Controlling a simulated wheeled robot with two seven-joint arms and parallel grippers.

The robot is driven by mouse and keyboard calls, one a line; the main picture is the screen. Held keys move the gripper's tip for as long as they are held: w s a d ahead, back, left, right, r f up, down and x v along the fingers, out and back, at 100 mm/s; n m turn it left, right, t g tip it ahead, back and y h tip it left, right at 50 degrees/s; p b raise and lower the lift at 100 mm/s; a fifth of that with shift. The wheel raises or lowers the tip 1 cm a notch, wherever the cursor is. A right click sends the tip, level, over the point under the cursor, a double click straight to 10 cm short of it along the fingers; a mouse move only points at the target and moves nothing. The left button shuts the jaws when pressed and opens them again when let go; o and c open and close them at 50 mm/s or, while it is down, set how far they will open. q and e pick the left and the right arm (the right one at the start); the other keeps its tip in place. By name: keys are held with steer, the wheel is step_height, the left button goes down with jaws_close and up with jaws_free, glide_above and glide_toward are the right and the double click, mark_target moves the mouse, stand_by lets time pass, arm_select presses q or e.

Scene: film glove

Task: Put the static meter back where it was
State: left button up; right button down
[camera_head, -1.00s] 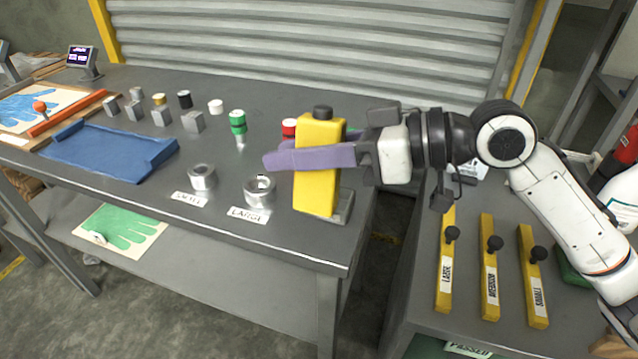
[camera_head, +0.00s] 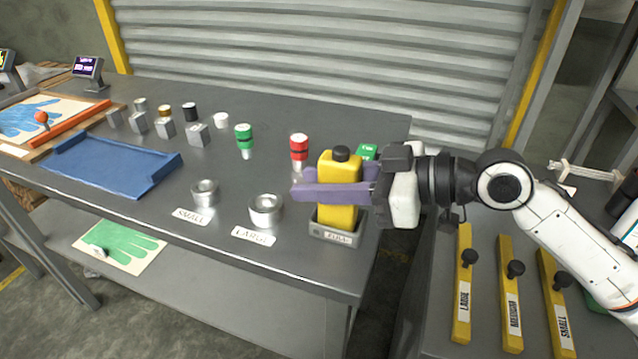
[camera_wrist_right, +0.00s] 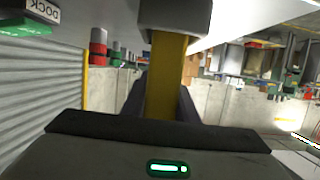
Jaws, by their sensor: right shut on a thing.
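The static meter is a yellow block (camera_head: 339,168) with a black cap, upright at the bench's right end. My right gripper (camera_head: 330,192) reaches in from the right, its purple fingers shut around the block's middle. The block's lower end is at a low grey holder (camera_head: 336,236) with a small label; the holder's front wall hides the bottom, so I cannot tell whether it is fully seated. In the right wrist view the yellow block (camera_wrist_right: 166,85) stands between the dark fingers, with a grey piece at its end. My left gripper is not in view.
Large (camera_head: 265,210) and small (camera_head: 205,192) metal rings stand left of the holder. Red (camera_head: 299,150) and green (camera_head: 244,138) cylinders and a green labelled item (camera_head: 367,152) stand behind. A blue tray (camera_head: 115,165) lies left. Yellow bars (camera_head: 510,295) lie on the right table.

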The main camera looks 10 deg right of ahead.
steer(key=shift+f, duration=0.2)
steer(key=c, duration=1.4)
jaws_free()
steer(key=shift+r, duration=0.15)
arm_select(q)
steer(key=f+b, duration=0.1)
steer(key=b, duration=0.2)
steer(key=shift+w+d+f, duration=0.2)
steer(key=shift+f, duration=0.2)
arm_select(e)
steer(key=v, duration=1.2)
